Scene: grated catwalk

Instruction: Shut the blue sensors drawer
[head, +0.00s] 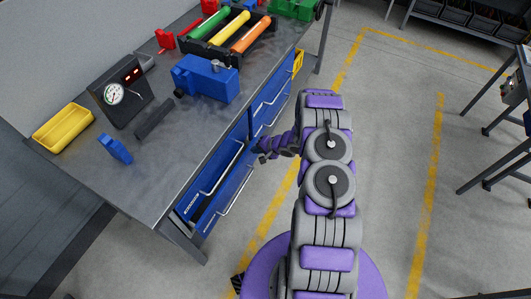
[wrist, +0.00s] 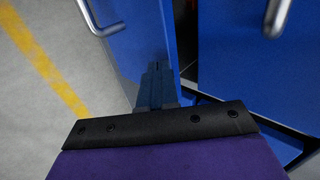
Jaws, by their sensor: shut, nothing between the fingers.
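Blue drawers (head: 222,178) with silver bar handles line the front of the workbench. A label on the left drawer front is too small to read, so I cannot tell for certain which is the sensors drawer. In the wrist view, a blue drawer front (wrist: 135,38) stands at the left with a dark gap beside it, and another blue front (wrist: 245,65) is on the right. My gripper (head: 257,150) is at the drawer fronts. Its dark fingers (wrist: 157,78) are shut and empty, against or very close to the left blue panel; contact is unclear.
The grey bench top (head: 150,175) carries a yellow bin (head: 62,127), a gauge box (head: 122,92), a blue vise (head: 207,80) and a tray of coloured cylinders (head: 230,33). Concrete floor with yellow lines (head: 432,180) is open to the right. A metal table stands far right.

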